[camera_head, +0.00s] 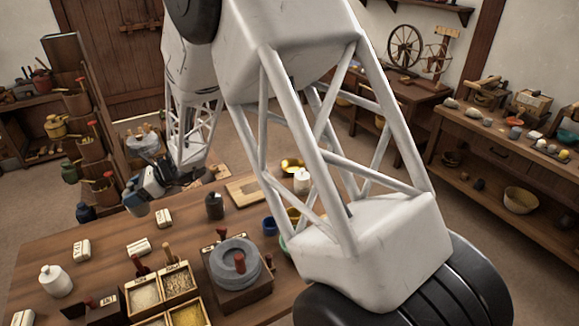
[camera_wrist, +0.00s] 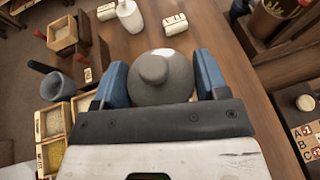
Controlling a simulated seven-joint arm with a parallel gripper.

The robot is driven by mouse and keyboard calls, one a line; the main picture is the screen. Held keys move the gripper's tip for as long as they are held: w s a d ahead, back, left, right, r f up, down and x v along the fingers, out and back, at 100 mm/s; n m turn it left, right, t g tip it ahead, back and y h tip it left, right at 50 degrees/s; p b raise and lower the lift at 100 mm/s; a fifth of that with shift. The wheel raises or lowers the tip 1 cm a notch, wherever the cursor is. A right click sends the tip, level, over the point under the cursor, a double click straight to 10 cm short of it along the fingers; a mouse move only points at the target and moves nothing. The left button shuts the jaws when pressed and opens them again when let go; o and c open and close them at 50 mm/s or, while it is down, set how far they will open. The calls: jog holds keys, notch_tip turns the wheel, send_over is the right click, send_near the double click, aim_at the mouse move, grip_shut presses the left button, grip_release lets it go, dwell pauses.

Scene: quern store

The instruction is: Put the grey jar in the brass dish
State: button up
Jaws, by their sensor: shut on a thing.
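The grey jar (camera_wrist: 163,78), rounded with a knobbed lid, sits between the two blue fingers of my gripper (camera_wrist: 160,80) in the wrist view. The fingers are shut on its sides. In the head view my gripper (camera_head: 146,192) is at the table's far left edge, and I cannot clearly make out the jar there. A shiny brass dish (camera_head: 292,165) stands toward the far right of the table in the head view, well to the right of my gripper. It looks empty, partly hidden by a white jar. The dish is not in the wrist view.
A dark jar (camera_head: 214,206), a pale wooden board (camera_head: 245,190) and a white jar (camera_head: 302,181) stand between my gripper and the right side. A stone quern (camera_head: 235,265), grain boxes (camera_head: 163,290) and labelled blocks (camera_head: 139,246) occupy the nearer table. My arm hides part of the right side.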

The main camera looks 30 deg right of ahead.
jog(key=w+d+m+t+h, duration=0.15)
jog(key=w+d, duration=0.35)
jog(key=d, duration=0.5)
jog(key=w+d+m+t, duration=0.2)
jog(key=w+d, duration=0.2)
jog(key=d, duration=0.7)
jog(key=w+d+m+t+h, duration=0.15)
jog(key=w+d, duration=0.35)
jog(key=d, duration=0.5)
jog(key=d+m+t+h, duration=0.2)
jog(key=d+m+t, duration=0.15)
jog(key=d, duration=2.55)
jog(key=f, duration=0.5)
jog(key=shift+d, duration=0.35)
notch_tip(320, 180, down, 6)
jog(key=shift+f, duration=0.2)
jog(key=shift+f, duration=1.8)
